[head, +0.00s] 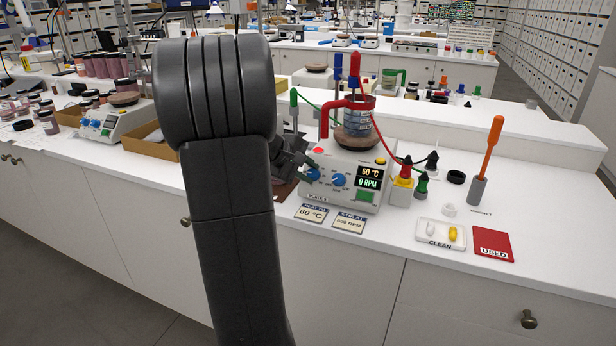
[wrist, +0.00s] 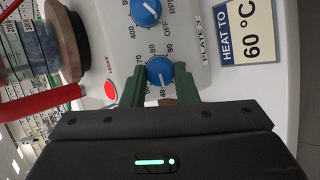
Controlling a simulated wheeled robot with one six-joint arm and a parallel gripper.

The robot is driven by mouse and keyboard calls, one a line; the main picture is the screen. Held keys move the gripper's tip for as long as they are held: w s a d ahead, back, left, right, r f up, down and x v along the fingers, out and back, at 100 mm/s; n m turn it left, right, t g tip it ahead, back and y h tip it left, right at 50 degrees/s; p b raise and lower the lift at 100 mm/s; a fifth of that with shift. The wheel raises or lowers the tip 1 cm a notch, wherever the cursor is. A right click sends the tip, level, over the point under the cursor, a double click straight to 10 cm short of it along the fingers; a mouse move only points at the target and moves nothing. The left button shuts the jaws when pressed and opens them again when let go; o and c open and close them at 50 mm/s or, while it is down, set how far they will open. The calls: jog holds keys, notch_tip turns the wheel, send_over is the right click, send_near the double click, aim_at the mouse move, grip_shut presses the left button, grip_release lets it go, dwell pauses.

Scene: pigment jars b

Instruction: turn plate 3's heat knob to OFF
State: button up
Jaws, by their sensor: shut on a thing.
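Plate 3 (head: 334,190) is a white hotplate on the bench; its display (head: 369,179) reads 60 °C and 0 RPM. Its blue heat knob (head: 313,174) is at the left of the front panel and also shows in the wrist view (wrist: 160,72), with numbers around it. My gripper (head: 303,167) reaches the panel from the left. In the wrist view, the green fingers of my gripper (wrist: 159,80) are shut on the heat knob, one on each side. The knob's lower part is hidden in the wrist view. The blue stir knob (wrist: 146,11) is beside it. A red heat light (wrist: 111,89) shows.
A glass vessel (head: 358,116) with a red clamp (head: 338,104) stands on the plate. Red and green cables run from it. Cards (head: 311,213), a CLEAN tray (head: 440,234) and a red USED mat (head: 493,243) lie in front and right. Jars stand at the left.

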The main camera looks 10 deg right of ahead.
jog(key=n+t+b, duration=0.1)
jog(key=n+b, duration=0.1)
jog(key=n, duration=0.1)
jog(key=n+t+h+b, duration=0.1)
jog(key=n, duration=0.2)
jog(key=shift+s+a+f+b, duration=0.1)
jog(key=shift+s+f+b, duration=0.1)
jog(key=shift+b, duration=0.15)
jog(key=shift+n, duration=0.4)
jog(key=o, duration=1)
jog(key=p+v, duration=0.1)
jog(key=v, duration=1.2)
jog(key=shift+s+a, duration=0.2)
jog(key=shift+a, duration=0.2)
